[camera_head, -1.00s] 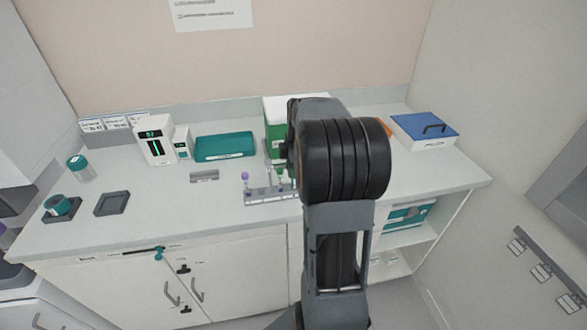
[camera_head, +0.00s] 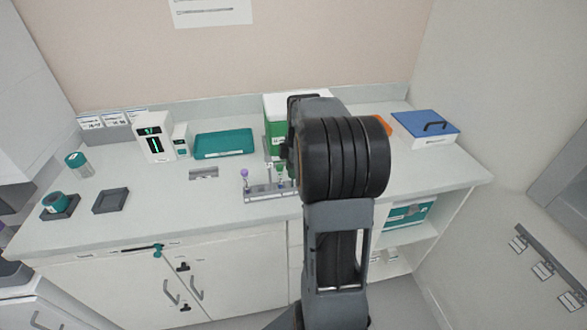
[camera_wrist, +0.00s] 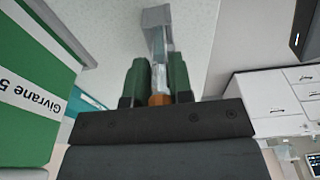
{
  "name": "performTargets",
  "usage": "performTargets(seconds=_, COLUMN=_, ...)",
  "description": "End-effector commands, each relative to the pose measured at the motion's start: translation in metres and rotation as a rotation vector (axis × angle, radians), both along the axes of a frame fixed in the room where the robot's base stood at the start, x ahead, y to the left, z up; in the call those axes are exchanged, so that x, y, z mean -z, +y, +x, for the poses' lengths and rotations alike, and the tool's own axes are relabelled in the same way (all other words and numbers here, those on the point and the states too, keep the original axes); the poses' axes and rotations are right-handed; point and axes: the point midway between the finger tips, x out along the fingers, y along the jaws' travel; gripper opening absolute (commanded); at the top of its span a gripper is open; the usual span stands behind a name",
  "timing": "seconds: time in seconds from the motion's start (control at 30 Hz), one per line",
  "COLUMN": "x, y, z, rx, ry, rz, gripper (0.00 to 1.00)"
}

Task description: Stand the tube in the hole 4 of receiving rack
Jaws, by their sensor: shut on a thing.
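My gripper (camera_wrist: 157,68) is shut on a clear tube (camera_wrist: 158,72) with an orange end between its two dark green fingers. Past the tube in the wrist view is a pale grey block (camera_wrist: 157,16); I cannot tell whether they touch. In the head view my arm hides the gripper and the held tube. A grey rack (camera_head: 262,194) stands near the bench's front edge, its right part hidden by my arm. A purple-capped tube (camera_head: 244,175) and a green-capped tube (camera_head: 280,169) stand upright at it. Hole numbers cannot be read.
A green and white box (camera_head: 275,135) stands behind the rack, close to my arm. A teal tray (camera_head: 223,145), a white display device (camera_head: 153,137) and a blue-lidded box (camera_head: 425,126) are on the bench.

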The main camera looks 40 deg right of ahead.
Motion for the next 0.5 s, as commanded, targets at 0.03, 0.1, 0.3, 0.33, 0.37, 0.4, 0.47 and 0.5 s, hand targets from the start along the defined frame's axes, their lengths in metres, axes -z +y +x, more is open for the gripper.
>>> performTargets(seconds=0.03, x=-0.0001, y=0.0000, z=0.0000, rx=0.000, ry=0.000, rz=0.000, gripper=0.07)
performTargets(seconds=0.1, x=-0.0001, y=0.0000, z=0.0000, rx=0.000, ry=0.000, rz=0.000, gripper=0.24)
performTargets(seconds=0.3, x=-0.0002, y=0.0000, z=0.0000, rx=0.000, ry=0.000, rz=0.000, gripper=0.43)
performTargets(seconds=0.33, x=-0.0002, y=0.0000, z=0.0000, rx=0.000, ry=0.000, rz=0.000, gripper=0.46)
performTargets(seconds=0.37, x=-0.0002, y=0.0000, z=0.0000, rx=0.000, ry=0.000, rz=0.000, gripper=0.49)
performTargets(seconds=0.4, x=-0.0002, y=0.0000, z=0.0000, rx=0.000, ry=0.000, rz=0.000, gripper=0.50)
performTargets(seconds=0.47, x=-0.0002, y=0.0000, z=0.0000, rx=0.000, ry=0.000, rz=0.000, gripper=0.50)
performTargets(seconds=0.5, x=-0.0002, y=0.0000, z=0.0000, rx=0.000, ry=0.000, rz=0.000, gripper=0.50)
